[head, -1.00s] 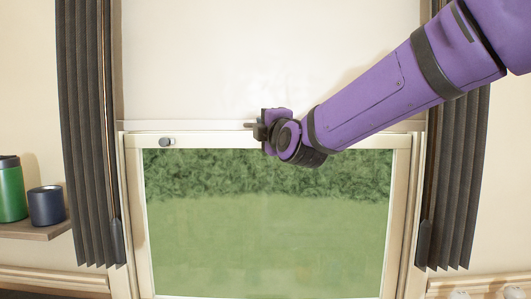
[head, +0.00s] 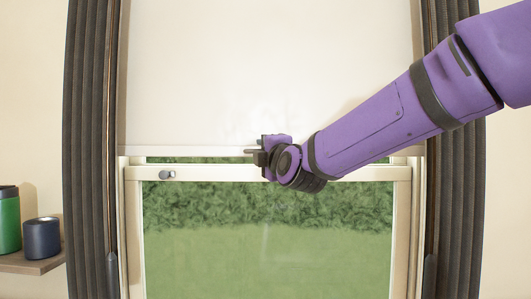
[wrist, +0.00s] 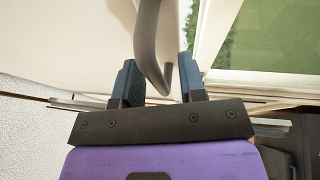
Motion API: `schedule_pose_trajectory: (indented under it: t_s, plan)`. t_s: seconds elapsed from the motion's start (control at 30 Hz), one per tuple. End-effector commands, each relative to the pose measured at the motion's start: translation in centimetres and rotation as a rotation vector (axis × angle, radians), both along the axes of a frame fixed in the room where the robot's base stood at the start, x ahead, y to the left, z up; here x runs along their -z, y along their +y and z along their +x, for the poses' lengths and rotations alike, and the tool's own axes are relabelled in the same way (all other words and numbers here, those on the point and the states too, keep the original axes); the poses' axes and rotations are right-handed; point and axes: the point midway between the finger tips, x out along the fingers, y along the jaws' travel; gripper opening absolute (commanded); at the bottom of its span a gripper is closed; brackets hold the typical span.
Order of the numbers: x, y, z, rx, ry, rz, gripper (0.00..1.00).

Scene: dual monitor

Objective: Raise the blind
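The white blind (head: 270,75) covers the upper part of the window, its lower edge a little above the sash's top rail. A thin strip of green shows between them. My gripper (head: 257,152) is at the middle of that lower edge. In the wrist view, my gripper (wrist: 160,75) has its two dark fingers apart on either side of a grey curved handle (wrist: 147,45). A small gap shows beside the right finger; contact with the left finger is unclear. The pale blind (wrist: 70,35) fills the upper left there.
Dark pleated curtains hang at the left (head: 90,130) and right (head: 455,200) of the window. The window sash (head: 220,174) has a small round knob (head: 167,175). A green cup (head: 8,220) and a dark blue cup (head: 42,238) stand on a shelf at left.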

Motion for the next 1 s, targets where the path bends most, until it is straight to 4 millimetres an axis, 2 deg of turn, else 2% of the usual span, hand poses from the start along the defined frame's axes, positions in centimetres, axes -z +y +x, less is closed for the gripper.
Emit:
schedule_pose_trajectory:
  t_s: [0.17,0.6,0.8,1.0]
  plan:
    - [0.2,-0.5,-1.2,0.000,0.000,0.001,0.38]
    - [1.4,-3.2,-8.2,0.001,-0.001,0.001,0.38]
    - [1.7,-3.7,-9.7,0.000,-0.001,0.000,0.38]
    - [1.8,-3.8,-9.9,0.000,0.000,0.000,0.38]
